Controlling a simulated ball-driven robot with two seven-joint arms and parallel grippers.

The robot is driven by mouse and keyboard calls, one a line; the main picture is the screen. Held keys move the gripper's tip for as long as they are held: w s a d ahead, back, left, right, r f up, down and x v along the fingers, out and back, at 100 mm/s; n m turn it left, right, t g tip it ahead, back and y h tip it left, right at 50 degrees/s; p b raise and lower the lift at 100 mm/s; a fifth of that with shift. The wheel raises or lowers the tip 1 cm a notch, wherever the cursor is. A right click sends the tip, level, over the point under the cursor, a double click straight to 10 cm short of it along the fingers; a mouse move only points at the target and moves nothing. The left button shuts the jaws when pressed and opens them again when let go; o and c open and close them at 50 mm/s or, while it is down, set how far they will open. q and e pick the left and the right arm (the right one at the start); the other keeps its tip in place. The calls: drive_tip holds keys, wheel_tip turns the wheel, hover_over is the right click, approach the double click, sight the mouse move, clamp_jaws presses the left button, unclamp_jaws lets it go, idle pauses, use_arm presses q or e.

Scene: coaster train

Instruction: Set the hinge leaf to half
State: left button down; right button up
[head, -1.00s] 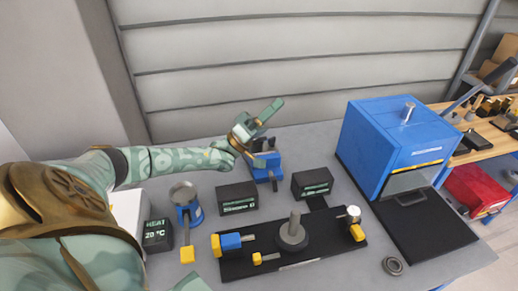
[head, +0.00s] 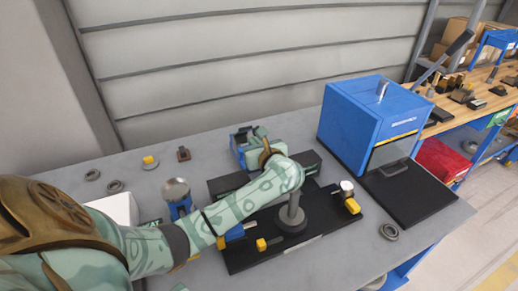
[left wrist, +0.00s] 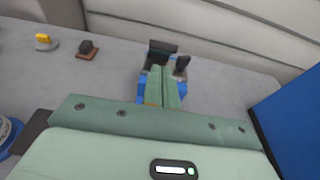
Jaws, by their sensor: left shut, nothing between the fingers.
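A small blue fixture (head: 238,143) with dark upright parts stands at the back of the grey table; it is most likely the hinge. In the left wrist view, its blue body (left wrist: 141,89) is partly behind my fingers, with a dark plate (left wrist: 163,47) and a smaller dark piece (left wrist: 182,62) beyond them. I cannot tell the leaf's angle. My left gripper (head: 257,138) is shut and empty at the fixture's right side in the head view. Its closed fingertips (left wrist: 162,70) overlap the fixture in the wrist view; contact is unclear. My right gripper is out of view.
A blue box machine (head: 365,125) stands right of the fixture. A black base (head: 240,262) with a grey post (head: 292,212) lies in front, partly under my arm. A blue stand with a round pan (head: 175,188) is at left.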

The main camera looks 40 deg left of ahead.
sight(245, 129)
use_arm(q)
drive_tip(key=x, duration=0.4)
drive_tip(key=shift+w+a+b, duration=0.1)
drive_tip(key=shift+b, duration=0.2)
drive_tip(key=shift+w+a+r, duration=0.3)
drive_tip(key=shift+a+r, duration=0.3)
drive_tip(key=shift+r, duration=0.1)
